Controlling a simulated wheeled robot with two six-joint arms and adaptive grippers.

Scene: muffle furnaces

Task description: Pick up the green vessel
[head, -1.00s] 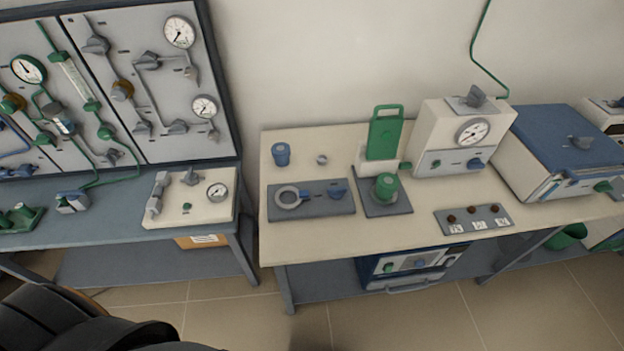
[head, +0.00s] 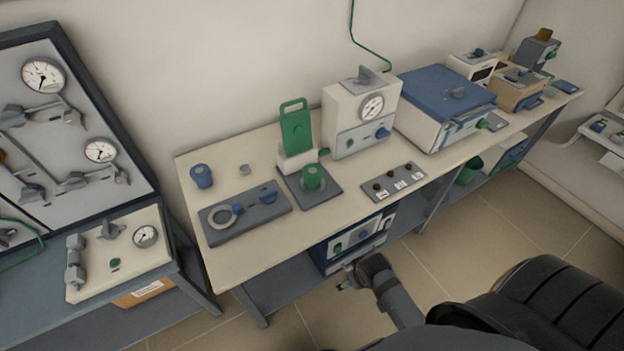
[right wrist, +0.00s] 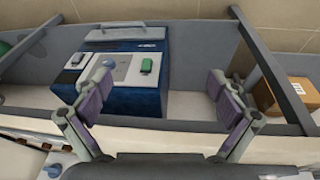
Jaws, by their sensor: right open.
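A small green cylindrical vessel (head: 313,177) stands upright on a dark grey square plate (head: 325,196) on the cream bench, in the head view. A larger green bucket-like container (head: 469,171) sits lower, below the bench top. My right gripper (head: 348,281) is in front of the bench, below the level of its top and well apart from the small green vessel. In the right wrist view the right gripper (right wrist: 160,101) has its two purple-padded fingers wide apart with nothing held. My left gripper is out of view.
A blue-and-white device (head: 352,243) sits on the lower shelf near my right gripper. The bench (head: 250,268) also holds a tall green panel (head: 296,127), a gauge box (head: 356,115), a ring plate (head: 245,212) and a blue-lidded furnace (head: 446,105). Bare top lies along its front left edge.

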